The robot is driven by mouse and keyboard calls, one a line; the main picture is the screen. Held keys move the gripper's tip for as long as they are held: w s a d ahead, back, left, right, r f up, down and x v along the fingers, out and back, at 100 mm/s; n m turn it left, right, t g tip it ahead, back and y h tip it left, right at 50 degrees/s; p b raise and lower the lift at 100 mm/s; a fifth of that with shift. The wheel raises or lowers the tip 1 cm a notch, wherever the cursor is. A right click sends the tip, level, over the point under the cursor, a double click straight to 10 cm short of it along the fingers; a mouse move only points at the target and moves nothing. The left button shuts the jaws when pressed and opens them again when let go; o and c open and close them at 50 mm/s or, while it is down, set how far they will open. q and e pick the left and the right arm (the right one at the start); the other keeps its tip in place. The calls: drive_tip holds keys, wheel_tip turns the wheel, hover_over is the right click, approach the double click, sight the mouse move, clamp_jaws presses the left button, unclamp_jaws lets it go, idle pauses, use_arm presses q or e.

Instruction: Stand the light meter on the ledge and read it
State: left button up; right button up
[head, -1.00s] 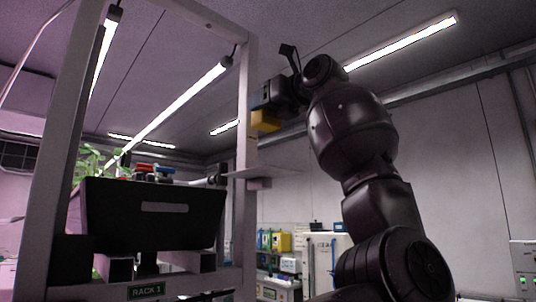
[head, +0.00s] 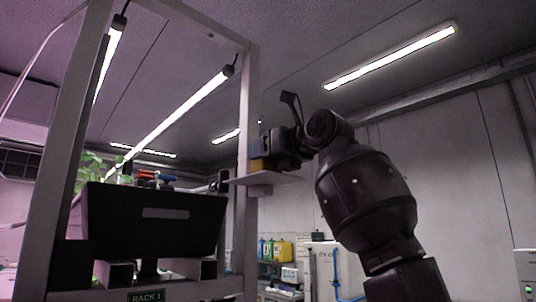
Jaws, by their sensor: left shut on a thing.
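My left gripper (head: 270,148) reaches in from the right of the picture on its dark arm. It is shut on the yellow light meter (head: 260,164). Only a small part of the meter shows below the dark jaws, and its display cannot be seen. The meter is right at the small pale ledge (head: 283,179) fixed to the rack post; its lower edge looks level with the ledge top, but I cannot tell whether it touches. My right gripper is out of view.
The rack's upright post (head: 247,110) stands close beside the gripper. Shelves with coloured containers (head: 280,250) stand far back. The space right of the ledge is open.

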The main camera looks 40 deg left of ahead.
use_arm(q)
drive_tip(key=shift+f, duration=0.15)
drive_tip(key=o, duration=0.9)
drive_tip(key=shift+c, duration=0.2)
drive_tip(key=shift+o, duration=0.7)
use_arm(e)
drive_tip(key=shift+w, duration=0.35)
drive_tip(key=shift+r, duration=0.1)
